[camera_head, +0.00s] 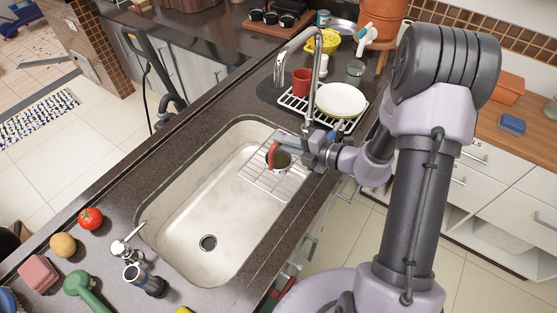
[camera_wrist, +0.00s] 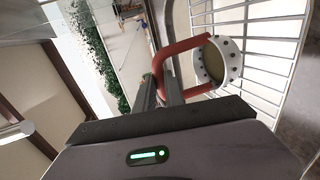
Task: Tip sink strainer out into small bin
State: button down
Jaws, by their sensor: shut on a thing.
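The sink strainer (camera_head: 283,161) is a small white cup with dark holes, a brownish inside and a red handle. It is above the wire rack at the far end of the sink (camera_head: 190,200). My gripper (camera_head: 288,141) is shut on its red handle. In the wrist view the strainer (camera_wrist: 232,60) is right of the fingers, with its open mouth showing, and the red handle runs to the fingertips (camera_wrist: 160,88). I cannot make out the small bin for certain in either view.
A curved faucet (camera_head: 281,65) rises beside the gripper. A dish rack with a white plate (camera_head: 341,100) and red mug (camera_head: 301,81) stands behind. A tomato (camera_head: 90,218), a potato-like item (camera_head: 63,245) and a pink sponge (camera_head: 38,273) lie on the near counter. The sink's near half is clear.

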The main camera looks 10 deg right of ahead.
notch_tip(320, 180, up, 5)
jog(key=p, duration=0.5)
dwell(0.3)
